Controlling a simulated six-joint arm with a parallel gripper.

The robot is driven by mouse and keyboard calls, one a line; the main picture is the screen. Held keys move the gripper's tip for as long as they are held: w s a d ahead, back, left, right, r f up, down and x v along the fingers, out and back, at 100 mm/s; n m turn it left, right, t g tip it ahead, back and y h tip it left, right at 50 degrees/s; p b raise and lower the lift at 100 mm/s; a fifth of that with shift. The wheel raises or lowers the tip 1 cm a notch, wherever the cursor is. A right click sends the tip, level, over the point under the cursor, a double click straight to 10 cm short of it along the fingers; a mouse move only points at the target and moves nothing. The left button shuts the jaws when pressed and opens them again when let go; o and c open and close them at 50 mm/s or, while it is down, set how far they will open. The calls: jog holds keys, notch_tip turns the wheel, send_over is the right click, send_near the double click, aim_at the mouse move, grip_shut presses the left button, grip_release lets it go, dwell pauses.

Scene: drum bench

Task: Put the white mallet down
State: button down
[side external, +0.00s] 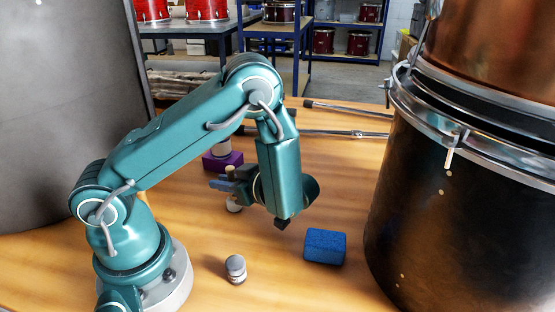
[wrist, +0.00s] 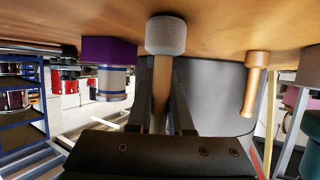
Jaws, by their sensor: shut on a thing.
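The white mallet has a pale textured head (wrist: 166,36) and a wooden handle (wrist: 161,78) in the wrist view, which shows the table at the top. My gripper (wrist: 160,95) is shut on the handle, one dark finger on each side. In the side view my gripper (side external: 222,185) is low over the table, left of my wrist. The mallet is upright there, its white head (side external: 234,204) down and its tan handle end (side external: 230,171) above the fingers. I cannot tell whether the head touches the table.
A purple block (side external: 224,161) with a banded cylinder (wrist: 112,82) is close by. A wooden peg-like piece (wrist: 256,76) stands apart. A small grey cylinder (side external: 236,269) and a blue block (side external: 324,246) lie in front. A large drum (side external: 460,210) fills the right.

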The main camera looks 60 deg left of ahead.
jog(key=c, duration=0.8)
grip_release()
jog(key=shift+f, duration=0.1)
jog(key=shift+c, duration=0.2)
